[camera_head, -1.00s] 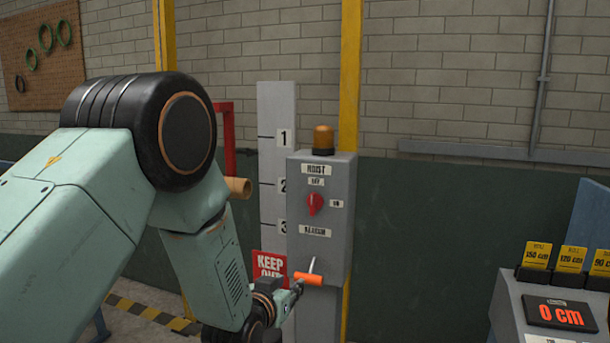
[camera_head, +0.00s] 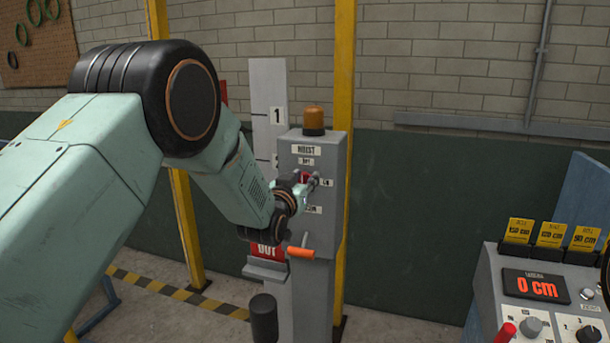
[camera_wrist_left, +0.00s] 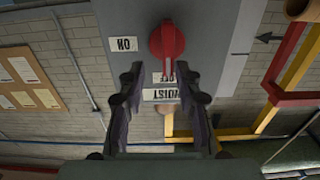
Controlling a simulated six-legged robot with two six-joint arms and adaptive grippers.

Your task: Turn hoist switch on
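The grey hoist box (camera_head: 328,235) stands by a yellow post, with HOIST and OFF labels above its red rotary switch (camera_head: 305,175) and an ON label to the right. My left gripper (camera_head: 315,183) is in front of the switch and partly covers it. In the left wrist view the box is upside down. There the red switch (camera_wrist_left: 168,42) lies just beyond the open fingers (camera_wrist_left: 160,76), with its ridge lined up towards the OFF label (camera_wrist_left: 164,77). The fingers look apart from the switch. My right gripper is not in view.
An orange-handled crank (camera_head: 301,253) sticks out of the box below my left wrist. An amber lamp (camera_head: 314,120) tops the box. A console (camera_head: 497,300) reading 0 cm stands at the lower right. A yellow post (camera_head: 188,230) is behind my arm.

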